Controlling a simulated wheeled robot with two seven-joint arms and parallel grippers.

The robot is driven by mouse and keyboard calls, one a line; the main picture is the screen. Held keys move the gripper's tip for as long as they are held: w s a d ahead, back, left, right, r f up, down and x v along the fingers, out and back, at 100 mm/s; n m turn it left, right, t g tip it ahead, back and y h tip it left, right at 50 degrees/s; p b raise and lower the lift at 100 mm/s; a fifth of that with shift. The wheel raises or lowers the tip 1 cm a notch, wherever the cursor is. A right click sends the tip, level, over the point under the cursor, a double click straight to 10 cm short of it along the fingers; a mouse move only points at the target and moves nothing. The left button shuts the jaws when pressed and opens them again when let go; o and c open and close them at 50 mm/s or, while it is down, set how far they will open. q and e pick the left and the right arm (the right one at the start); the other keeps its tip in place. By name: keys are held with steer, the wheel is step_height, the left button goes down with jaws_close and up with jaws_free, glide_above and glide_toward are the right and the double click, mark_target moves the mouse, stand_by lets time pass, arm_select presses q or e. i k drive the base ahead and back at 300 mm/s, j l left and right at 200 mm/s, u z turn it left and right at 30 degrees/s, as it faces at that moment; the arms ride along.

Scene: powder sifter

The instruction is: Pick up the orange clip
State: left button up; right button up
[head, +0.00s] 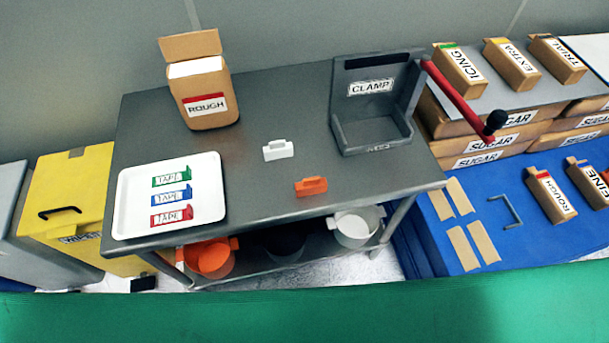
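The orange clip (311,187) lies on the grey table (262,105), right of the middle and close to the front edge. A white clip (278,150) of similar shape lies behind it and a little to the left, apart from it. Nothing touches or covers the orange clip. Neither of my grippers shows in the head view.
A white tray (128,218) with several coloured TAPE pieces is at the table's left front. A box marked ROUGH (205,106) stands behind it. The CLAMP fixture (345,110) with a red lever (452,90) is at the right. Bins (357,228) sit underneath.

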mark_target(312, 185)
steer(key=z, duration=0.15)
steer(key=u, duration=3.05)
steer(key=z, duration=0.35)
steer(key=k+j+z, duration=0.15)
steer(key=z, duration=0.25)
steer(key=k+j+z, duration=0.1)
steer(key=z, duration=0.3)
steer(key=k+z, duration=0.35)
steer(key=k, duration=0.2)
